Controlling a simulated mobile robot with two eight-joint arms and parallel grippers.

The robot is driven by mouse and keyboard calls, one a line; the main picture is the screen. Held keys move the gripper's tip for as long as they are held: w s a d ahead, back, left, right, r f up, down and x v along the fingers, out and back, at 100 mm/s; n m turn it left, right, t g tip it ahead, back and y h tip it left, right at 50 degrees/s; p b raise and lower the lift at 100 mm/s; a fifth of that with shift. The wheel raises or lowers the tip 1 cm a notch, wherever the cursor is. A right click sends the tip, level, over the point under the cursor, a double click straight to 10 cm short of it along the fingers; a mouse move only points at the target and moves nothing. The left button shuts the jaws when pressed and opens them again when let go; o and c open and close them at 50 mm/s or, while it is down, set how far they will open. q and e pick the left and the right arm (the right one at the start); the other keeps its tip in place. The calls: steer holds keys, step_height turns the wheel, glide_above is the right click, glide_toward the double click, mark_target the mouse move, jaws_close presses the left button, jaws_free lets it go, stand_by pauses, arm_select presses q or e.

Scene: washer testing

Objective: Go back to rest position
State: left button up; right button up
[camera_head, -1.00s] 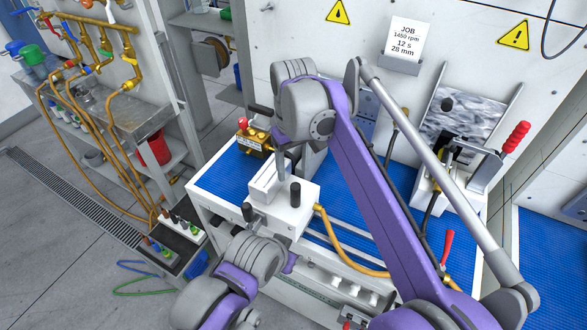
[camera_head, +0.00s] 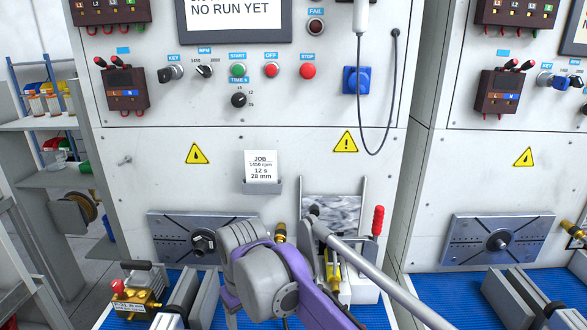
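One of my arms (camera_head: 275,280), grey and purple, reaches up from the bottom of the view in front of the test bench. Its gripper is hidden behind or below the arm links, so its fingers do not show. My other arm and its gripper are out of view. The bench's blue mat (camera_head: 90,314) shows at the bottom. A job card (camera_head: 261,168) reading 1450 rpm, 12 s, 28 mm sits in a holder on the white panel.
The panel carries a key switch (camera_head: 171,73), a green start button (camera_head: 238,70), a red stop button (camera_head: 308,71) and a screen reading "NO RUN YET". A clamp with a red handle (camera_head: 377,221) stands right of my arm. A brass device (camera_head: 137,292) stands at lower left.

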steer(key=s+d+f+m+t, duration=0.1)
steer(key=s+d+f+m, duration=0.1)
steer(key=d, duration=0.5)
steer(key=s+d+f+m+t, duration=0.1)
steer(key=s+d+m, duration=0.1)
steer(key=d, duration=0.6)
steer(key=s+d+f+m+t, duration=0.2)
steer(key=s+d+f+m, duration=0.2)
steer(key=s+d+f, duration=0.6)
steer(key=s+d, duration=0.1)
steer(key=d, duration=0.1)
steer(key=shift+d+h, duration=0.4)
